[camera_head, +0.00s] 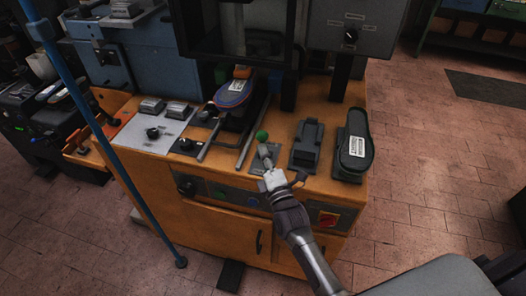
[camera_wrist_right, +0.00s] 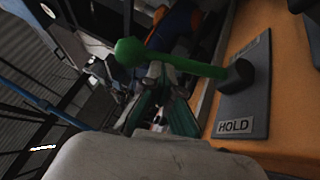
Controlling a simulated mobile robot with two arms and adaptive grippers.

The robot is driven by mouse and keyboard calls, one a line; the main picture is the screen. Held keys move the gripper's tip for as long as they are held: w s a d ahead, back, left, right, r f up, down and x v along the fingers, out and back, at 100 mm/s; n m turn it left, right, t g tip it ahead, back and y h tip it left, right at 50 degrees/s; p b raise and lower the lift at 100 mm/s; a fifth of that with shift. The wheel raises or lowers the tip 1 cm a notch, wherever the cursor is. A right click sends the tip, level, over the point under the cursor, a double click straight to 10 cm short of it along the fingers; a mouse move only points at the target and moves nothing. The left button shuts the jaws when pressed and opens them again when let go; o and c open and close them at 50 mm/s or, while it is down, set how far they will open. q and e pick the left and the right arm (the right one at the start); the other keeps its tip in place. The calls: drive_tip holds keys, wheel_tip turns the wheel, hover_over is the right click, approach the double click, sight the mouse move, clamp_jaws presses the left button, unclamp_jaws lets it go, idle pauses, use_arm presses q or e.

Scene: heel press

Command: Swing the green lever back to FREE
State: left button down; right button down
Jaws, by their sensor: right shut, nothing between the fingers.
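The green lever shows in the head view as a round green knob (camera_head: 262,136) near the front edge of the orange press bench. In the right wrist view its green knob and arm (camera_wrist_right: 130,51) reach left from a dark pivot on a grey plate (camera_wrist_right: 256,100). A HOLD label is on the plate's near end; no FREE label is readable. My right gripper (camera_head: 268,165) is at the plate, just on the near side of the knob. Its fingers (camera_wrist_right: 168,108) are shut and empty, close to the lever arm; I cannot tell whether they touch it. My left gripper is not in view.
A dark block (camera_head: 307,145) and a black heel-shaped piece with a label (camera_head: 354,148) stand right of the lever. A shoe-like piece (camera_head: 234,93) sits under the press to the left. A blue pole (camera_head: 105,140) crosses the left side. The brick floor is open at right.

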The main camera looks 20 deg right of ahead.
drive_tip(key=w+d+r+m+g+p, duration=0.1)
drive_tip(key=w+r+p, duration=0.1)
drive_tip(key=p, duration=0.2)
drive_tip(key=shift+d+g+p, duration=0.2)
drive_tip(key=shift+g+p, duration=0.1)
drive_tip(key=shift+p, duration=0.05)
drive_tip(key=shift+w+d+r+b, duration=0.1)
drive_tip(key=shift+w+d+b, duration=0.1)
drive_tip(key=shift+w+d, duration=0.25)
drive_tip(key=shift+w+d+f+b, duration=0.1)
drive_tip(key=shift+w+d+b, duration=0.15)
drive_tip(key=shift+w, duration=0.45)
drive_tip(key=shift+w+d+r+b, duration=0.1)
drive_tip(key=shift+w+d+b, duration=0.05)
drive_tip(key=shift+w+d, duration=0.35)
drive_tip(key=shift+a+r, duration=0.1)
